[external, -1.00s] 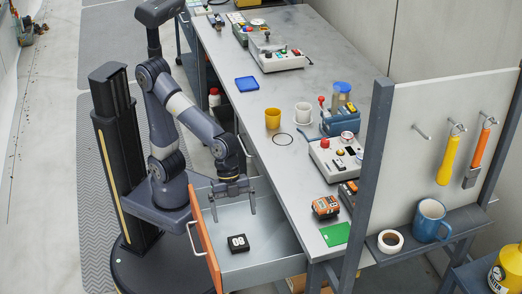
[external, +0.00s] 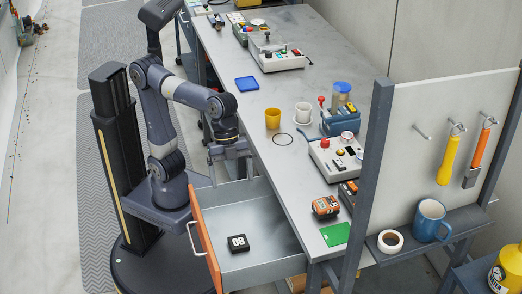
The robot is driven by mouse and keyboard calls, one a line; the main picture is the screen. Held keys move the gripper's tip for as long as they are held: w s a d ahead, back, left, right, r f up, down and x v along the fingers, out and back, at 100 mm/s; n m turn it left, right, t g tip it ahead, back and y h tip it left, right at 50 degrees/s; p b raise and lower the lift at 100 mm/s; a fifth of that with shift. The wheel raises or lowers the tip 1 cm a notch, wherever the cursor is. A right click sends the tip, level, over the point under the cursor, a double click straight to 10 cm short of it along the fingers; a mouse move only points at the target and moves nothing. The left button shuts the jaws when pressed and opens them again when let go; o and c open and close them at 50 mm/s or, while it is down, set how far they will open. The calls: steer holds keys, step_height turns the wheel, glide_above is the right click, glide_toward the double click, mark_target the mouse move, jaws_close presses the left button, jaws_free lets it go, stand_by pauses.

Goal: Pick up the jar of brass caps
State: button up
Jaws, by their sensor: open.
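A small clear jar with a blue lid and brownish-yellow contents (external: 342,93) stands near the back right of the bench, behind a blue device; it looks like the jar of brass caps. Its lower part is hidden by the device. My gripper (external: 231,168) is open and empty. It hangs above the far end of the open drawer (external: 262,216), beside the bench's front edge, well to the left of the jar and apart from it.
The blue device (external: 340,121) with a red knob blocks the jar's near side. A white cup (external: 303,113), a yellow cup (external: 272,118) and a control box (external: 335,158) are nearby. A black block (external: 237,243) lies in the drawer. The mid-bench is fairly clear.

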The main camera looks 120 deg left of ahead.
step_height(320, 180, up, 14)
steer(key=w+a+t+y+p, duration=0.1)
steer(key=w+a+y+p, duration=0.3)
steer(key=w+a, duration=0.6)
steer(key=w+a+r+m+y+p, duration=0.1)
steer(key=w+a+y+p, duration=0.2)
steer(key=a, duration=0.7)
steer(key=w+a+y+p, duration=0.1)
steer(key=w+a+p, duration=0.3)
steer(key=a, duration=0.5)
steer(key=m+g+y+p, duration=0.2)
steer(key=m+y+p, duration=0.5)
steer(key=m+p, duration=0.5)
glide_above(342, 86)
steer(key=s+d+p, duration=0.1)
steer(key=d+p, duration=0.1)
steer(key=d, duration=0.2)
steer(key=n, duration=0.2)
step_height(342, 86, down, 19)
steer(key=shift+w+f+b, duration=0.1)
steer(key=shift+b, duration=0.4)
steer(key=shift+p+x, duration=0.8)
steer(key=shift+x, duration=1.65)
